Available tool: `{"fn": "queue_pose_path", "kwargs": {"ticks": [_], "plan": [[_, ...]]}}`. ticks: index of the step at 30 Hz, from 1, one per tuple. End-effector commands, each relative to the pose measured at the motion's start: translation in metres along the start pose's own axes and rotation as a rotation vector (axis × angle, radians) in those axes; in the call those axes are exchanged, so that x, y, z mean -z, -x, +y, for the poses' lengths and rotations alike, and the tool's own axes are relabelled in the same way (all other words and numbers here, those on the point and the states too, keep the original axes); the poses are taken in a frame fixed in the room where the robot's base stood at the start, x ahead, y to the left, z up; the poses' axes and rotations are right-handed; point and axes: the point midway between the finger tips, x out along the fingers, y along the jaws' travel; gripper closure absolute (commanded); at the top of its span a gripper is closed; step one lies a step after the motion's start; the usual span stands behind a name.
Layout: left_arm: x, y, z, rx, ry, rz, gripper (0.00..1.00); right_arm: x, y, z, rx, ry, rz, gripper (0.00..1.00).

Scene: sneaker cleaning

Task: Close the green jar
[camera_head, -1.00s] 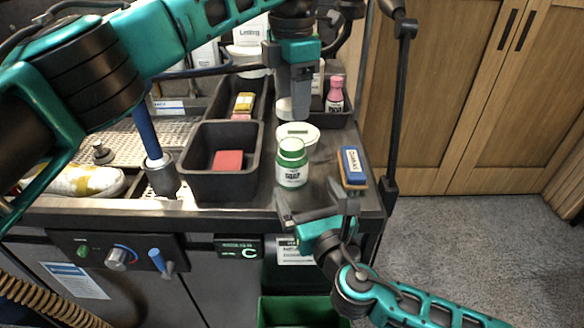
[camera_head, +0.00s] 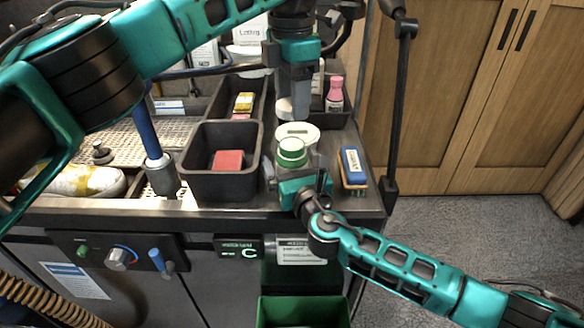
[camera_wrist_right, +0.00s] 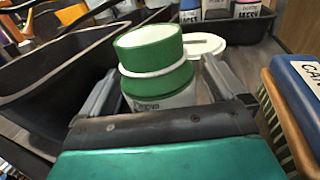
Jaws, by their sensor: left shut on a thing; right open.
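The green jar (camera_head: 291,153) stands upright near the counter's front edge, with a green top and white label. In the right wrist view the jar (camera_wrist_right: 155,75) shows a green top piece above a white ring and a green shoulder; I cannot tell whether it is fastened. My right gripper (camera_head: 293,170) is open with its fingers on either side of the jar, and its body hides the jar's lower part. My left gripper (camera_head: 292,98) is above and behind the jar, shut on a pale object (camera_head: 284,109) that is partly hidden by the fingers.
A round white slotted piece (camera_head: 298,132) lies just behind the jar. A black bin (camera_head: 195,185) with a red block is to the left. A blue and orange brush (camera_head: 352,168) is to the right. A pink bottle (camera_head: 335,95) stands in a rear tray.

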Motion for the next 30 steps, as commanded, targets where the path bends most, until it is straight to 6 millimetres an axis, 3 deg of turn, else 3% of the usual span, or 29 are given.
{"fn": "queue_pose_path", "kwargs": {"ticks": [2, 25, 30], "plan": [[-0.0001, 0.0, -0.0001, 0.0, 0.0, 0.0, 0.7, 0.0, 0.0001, 0.0001, 0.0, 0.0, 0.0, 0.08], [0.0, 0.0, 0.0, 0.0, 0.0, 0.0, 0.7, 0.0003, 0.0004, 0.0, 0.0, 0.0, 0.0, 0.82], [0.0001, -0.0065, 0.0, 0.001, 0.0, 0.001, 0.7, 0.0004, 0.0004, 0.0, 0.0, 0.0, 0.001, 0.83]]}}
